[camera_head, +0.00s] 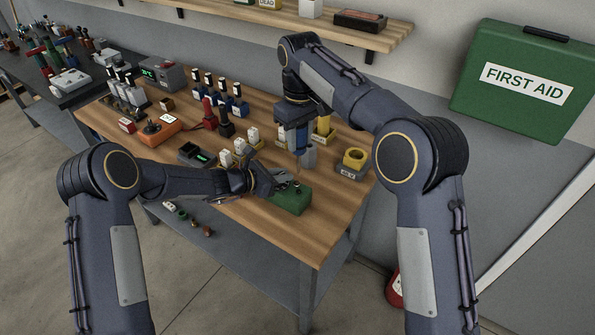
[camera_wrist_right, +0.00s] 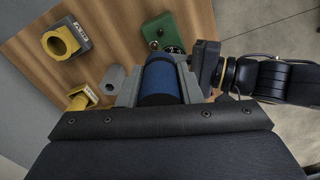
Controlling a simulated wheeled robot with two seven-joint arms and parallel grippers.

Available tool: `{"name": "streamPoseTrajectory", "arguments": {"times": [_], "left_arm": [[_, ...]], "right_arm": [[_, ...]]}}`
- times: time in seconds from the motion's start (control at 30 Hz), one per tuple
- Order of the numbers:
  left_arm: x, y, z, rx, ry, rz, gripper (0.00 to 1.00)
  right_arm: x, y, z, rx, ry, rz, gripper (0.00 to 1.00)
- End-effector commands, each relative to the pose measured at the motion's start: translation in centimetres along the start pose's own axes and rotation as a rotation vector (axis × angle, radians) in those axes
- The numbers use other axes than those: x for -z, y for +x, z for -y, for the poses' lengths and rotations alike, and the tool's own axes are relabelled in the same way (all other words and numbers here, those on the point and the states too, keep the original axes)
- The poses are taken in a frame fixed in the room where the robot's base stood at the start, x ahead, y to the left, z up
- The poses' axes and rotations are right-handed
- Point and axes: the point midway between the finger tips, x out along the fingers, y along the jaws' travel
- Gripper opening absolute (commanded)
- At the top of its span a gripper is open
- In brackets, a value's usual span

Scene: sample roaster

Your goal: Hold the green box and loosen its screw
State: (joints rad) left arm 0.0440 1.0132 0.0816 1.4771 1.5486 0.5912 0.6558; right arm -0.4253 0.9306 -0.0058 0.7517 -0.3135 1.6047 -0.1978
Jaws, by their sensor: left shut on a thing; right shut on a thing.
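The green box (camera_head: 291,201) sits on the wooden bench near its front edge, with small dark fittings on top. It also shows in the right wrist view (camera_wrist_right: 158,27); I cannot single out its screw. My left gripper (camera_head: 272,184) is shut on the box from the left. My right gripper (camera_head: 300,148) points down just behind the box and is shut on a blue-handled tool (camera_wrist_right: 160,79). The tool's tip is hidden, so I cannot tell whether it touches the box.
A grey cylinder (camera_head: 309,157) stands close to my right gripper. A yellow ring on a grey base (camera_head: 355,159) is to the right. Small white-topped blocks (camera_head: 240,146), a dark meter (camera_head: 194,154) and an orange device (camera_head: 154,130) are left. The front right bench corner is clear.

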Motion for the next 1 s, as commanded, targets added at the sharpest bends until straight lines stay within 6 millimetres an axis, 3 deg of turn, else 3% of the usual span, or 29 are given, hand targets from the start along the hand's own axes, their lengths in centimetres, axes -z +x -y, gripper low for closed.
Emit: {"name": "streamPoseTrajectory", "arguments": {"times": [0.2,0.23,0.43,0.77,1.0], "left_arm": [[0.0,0.0,0.1,0.002,0.000,0.000,0.00],[0.0,0.0,0.1,0.002,0.000,0.000,0.17],[0.0,0.0,0.0,0.001,0.000,0.000,0.41],[0.0,-0.5,-0.1,-0.001,0.000,0.000,0.41],[-0.1,-4.6,-0.2,-0.004,0.000,0.000,0.41]], "right_arm": [[0.0,0.0,0.0,0.000,0.000,-0.001,0.00],[0.0,0.0,0.0,0.000,0.000,-0.001,0.00],[0.0,0.0,0.0,0.000,0.000,-0.001,0.00],[0.0,0.0,0.0,0.000,0.000,-0.001,0.00],[0.0,0.0,0.0,0.000,0.000,-0.001,0.00]]}}
